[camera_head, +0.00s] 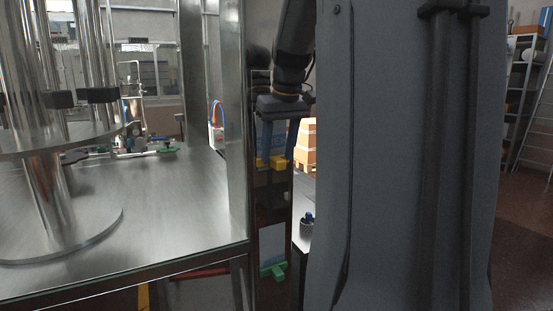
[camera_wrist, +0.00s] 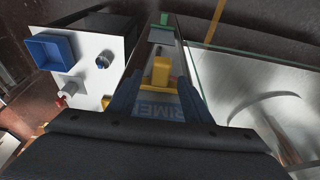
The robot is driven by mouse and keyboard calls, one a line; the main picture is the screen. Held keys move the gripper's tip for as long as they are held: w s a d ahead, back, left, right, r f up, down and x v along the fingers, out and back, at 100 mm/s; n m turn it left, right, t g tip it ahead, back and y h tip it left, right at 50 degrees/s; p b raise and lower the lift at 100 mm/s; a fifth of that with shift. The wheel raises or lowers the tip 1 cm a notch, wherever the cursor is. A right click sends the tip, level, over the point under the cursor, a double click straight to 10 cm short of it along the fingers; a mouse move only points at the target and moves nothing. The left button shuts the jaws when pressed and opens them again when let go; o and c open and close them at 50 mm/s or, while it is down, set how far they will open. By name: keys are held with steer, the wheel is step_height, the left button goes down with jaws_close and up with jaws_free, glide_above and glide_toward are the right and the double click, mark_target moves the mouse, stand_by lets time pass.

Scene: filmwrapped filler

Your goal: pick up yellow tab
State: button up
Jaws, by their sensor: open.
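The yellow tab (camera_head: 279,163) stands out from a narrow upright dark panel beside the metal frame in the head view. In the wrist view the yellow tab (camera_wrist: 161,72) lies ahead, between the two blue fingers. My gripper (camera_head: 278,155) points down in front of the panel, with its fingers apart and close to the tab's height. In the wrist view my gripper (camera_wrist: 158,88) is open, with nothing clamped. I cannot tell whether a finger touches the tab.
A green tab (camera_head: 273,270) sits lower on the panel. A steel table (camera_head: 175,195) with a glass edge is on the left. A white table (camera_wrist: 88,75) carries a blue bin (camera_wrist: 50,52) and a dark cup (camera_wrist: 103,61). Stacked boxes (camera_head: 305,140) stand behind.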

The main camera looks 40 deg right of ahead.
steer(key=shift+w+f, duration=0.1)
steer(key=shift+f, duration=0.2)
jaws_close()
